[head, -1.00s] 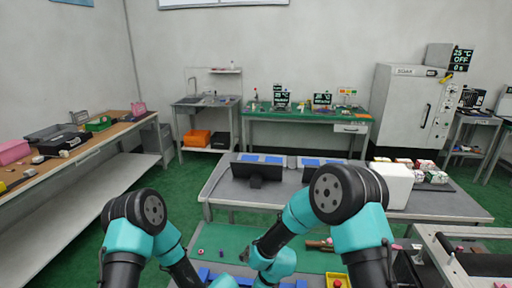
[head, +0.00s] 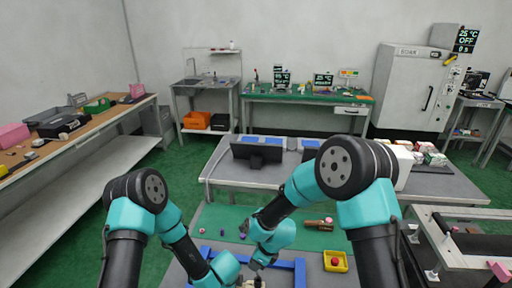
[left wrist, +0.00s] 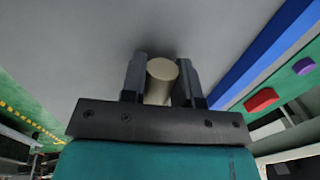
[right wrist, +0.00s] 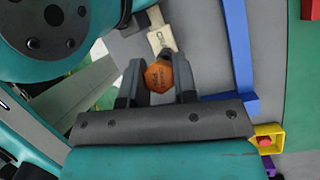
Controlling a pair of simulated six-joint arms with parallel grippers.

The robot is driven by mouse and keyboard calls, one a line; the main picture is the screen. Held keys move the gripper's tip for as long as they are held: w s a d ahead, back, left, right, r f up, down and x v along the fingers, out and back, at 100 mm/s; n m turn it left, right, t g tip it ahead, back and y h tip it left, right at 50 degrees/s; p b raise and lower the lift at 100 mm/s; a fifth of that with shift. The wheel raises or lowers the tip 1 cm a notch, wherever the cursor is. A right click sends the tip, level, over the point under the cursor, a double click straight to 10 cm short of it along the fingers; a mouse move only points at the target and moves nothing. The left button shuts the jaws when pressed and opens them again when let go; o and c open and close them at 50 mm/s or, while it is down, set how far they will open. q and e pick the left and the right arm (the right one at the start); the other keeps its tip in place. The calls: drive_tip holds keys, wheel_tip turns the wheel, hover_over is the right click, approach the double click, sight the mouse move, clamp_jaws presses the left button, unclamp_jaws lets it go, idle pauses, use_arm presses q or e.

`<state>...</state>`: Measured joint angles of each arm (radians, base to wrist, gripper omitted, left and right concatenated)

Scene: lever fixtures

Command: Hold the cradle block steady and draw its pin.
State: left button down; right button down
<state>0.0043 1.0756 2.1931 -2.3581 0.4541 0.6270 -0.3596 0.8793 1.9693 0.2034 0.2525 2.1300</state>
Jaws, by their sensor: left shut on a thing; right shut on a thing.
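The cradle block (right wrist: 160,40) is a pale beige piece with dark lettering, seen in the right wrist view just beyond the right fingers. My right gripper (right wrist: 157,82) is shut on the pin, whose orange, lettered hexagonal head (right wrist: 158,76) sits between the fingers. Whether the pin is still inside the block is hidden. My left gripper (left wrist: 161,82) is shut on a beige round-ended part (left wrist: 161,72), apparently part of the block. In the head view both grippers meet at the bottom edge, the right one (head: 257,266) showing best, with little of the block visible.
A blue frame (head: 288,265) lies on the table near the grippers. A yellow box with a red button (head: 335,261) stands to its right. A green mat (head: 215,220) with small purple and red pieces and a brown tool (head: 318,223) lies beyond.

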drive_tip(key=shift+r, duration=0.2)
idle(0.3)
drive_tip(key=shift+w+r, duration=0.2)
drive_tip(key=shift+r, duration=0.7)
use_arm(q)
drive_tip(key=c, duration=0.8)
unclamp_jaws()
drive_tip(key=shift+r, duration=0.15)
drive_tip(key=r, duration=0.4)
drive_tip(key=s+r, duration=0.1)
drive_tip(key=r, duration=0.2)
drive_tip(key=s+r, duration=0.1)
drive_tip(key=r, duration=0.3)
drive_tip(key=shift+s+a+r, duration=0.15)
drive_tip(key=shift+r, duration=0.15)
